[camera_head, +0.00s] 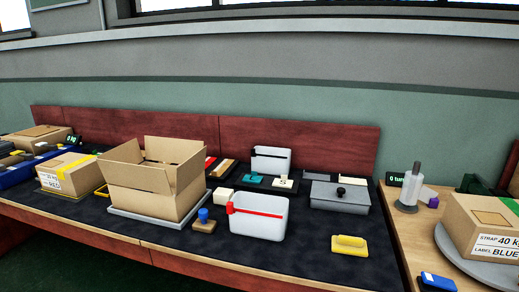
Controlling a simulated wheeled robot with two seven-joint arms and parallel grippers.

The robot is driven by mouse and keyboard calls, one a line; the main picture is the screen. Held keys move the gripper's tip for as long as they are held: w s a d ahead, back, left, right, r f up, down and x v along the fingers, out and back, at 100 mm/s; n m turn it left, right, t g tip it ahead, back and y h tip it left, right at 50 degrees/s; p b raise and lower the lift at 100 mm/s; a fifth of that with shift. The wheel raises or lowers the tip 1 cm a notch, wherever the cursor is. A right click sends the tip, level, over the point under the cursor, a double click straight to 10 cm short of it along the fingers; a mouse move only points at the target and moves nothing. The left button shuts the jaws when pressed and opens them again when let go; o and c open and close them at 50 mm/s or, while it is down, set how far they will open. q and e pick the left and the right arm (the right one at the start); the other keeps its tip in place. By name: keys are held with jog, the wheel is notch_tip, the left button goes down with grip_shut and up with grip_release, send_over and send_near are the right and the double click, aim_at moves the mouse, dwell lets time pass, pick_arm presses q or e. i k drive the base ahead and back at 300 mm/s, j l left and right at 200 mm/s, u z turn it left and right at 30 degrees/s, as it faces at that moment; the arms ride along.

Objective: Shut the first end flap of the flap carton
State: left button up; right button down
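The flap carton (143,199) is an open brown box left of the middle of the table. Its flaps stand up or lean outward: one (120,154) rises at the left end, one (172,149) stands along the back, and the front one (137,176) leans outward. A flap (190,169) also stands at the right end. No flap lies over the opening. What is inside is mostly hidden. Neither of my grippers shows in the head view.
The carton stands on a grey plate (125,213). A blue-topped stamp (204,220) and a white bin (262,221) with a red band stand to its right. A taped carton (70,175) is to its left. Dark mat is bare in front of the bin.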

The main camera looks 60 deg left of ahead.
aim_at(186, 173)
jog(key=u, duration=2.35)
